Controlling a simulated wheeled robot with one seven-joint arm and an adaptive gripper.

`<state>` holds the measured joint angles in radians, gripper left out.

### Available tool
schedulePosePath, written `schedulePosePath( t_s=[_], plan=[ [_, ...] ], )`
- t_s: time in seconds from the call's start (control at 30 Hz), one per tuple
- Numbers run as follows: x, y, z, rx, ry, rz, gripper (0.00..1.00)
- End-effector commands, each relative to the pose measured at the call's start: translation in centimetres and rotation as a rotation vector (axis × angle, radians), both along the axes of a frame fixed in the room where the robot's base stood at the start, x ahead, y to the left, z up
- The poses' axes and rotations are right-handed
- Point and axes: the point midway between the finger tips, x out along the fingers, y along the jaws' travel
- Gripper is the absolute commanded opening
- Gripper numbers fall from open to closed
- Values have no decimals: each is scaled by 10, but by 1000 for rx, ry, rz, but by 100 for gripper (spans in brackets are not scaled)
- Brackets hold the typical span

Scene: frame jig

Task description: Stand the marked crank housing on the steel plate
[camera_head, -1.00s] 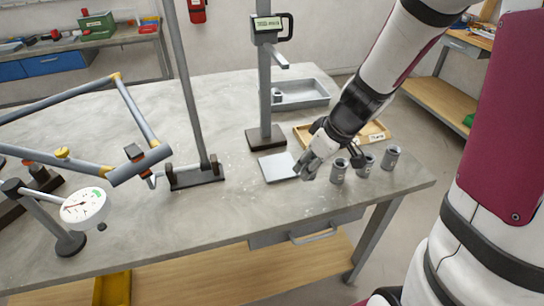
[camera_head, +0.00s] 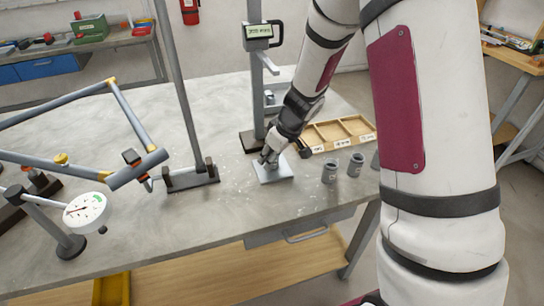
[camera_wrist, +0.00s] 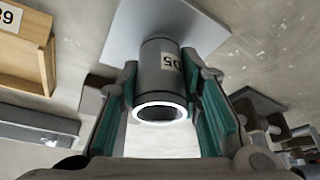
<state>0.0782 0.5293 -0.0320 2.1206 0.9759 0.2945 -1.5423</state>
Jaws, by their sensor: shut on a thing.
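A grey cylindrical crank housing (camera_wrist: 154,77) with a label ending in "05", partly turned away, is held between my gripper's (camera_wrist: 160,66) fingers in the wrist view. Its ring-shaped open end faces the camera. My gripper (camera_head: 268,158) is shut on it over the steel plate (camera_head: 278,177), a flat light-grey square on the bench. The plate also shows behind the housing in the wrist view (camera_wrist: 137,22). The housing looks roughly upright; I cannot tell whether it touches the plate. In the head view my gripper mostly hides it.
Two grey housings (camera_head: 330,172) (camera_head: 356,163) stand right of the plate; a third is mostly behind my arm. A wooden tray (camera_head: 311,138) with labelled compartments lies behind them. A column with a display (camera_head: 258,31) stands behind the plate, a dark-based post (camera_head: 191,180) to its left.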

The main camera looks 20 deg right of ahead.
Motion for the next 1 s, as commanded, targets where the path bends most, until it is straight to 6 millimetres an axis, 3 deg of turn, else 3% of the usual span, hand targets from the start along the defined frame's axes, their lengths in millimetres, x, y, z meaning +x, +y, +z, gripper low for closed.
schedulePosePath(
  t_s=[0.4,0.43,0.5,0.87,1.0],
  plan=[
    [1,0,-3,0,-1,-1,1],
    [0,0,-2,0,-1,-1,39],
    [0,0,-2,0,-1,-1,52],
    [0,0,0,0,-1,0,52],
    [-3,-2,12,-2,-6,-1,52]
  ],
)
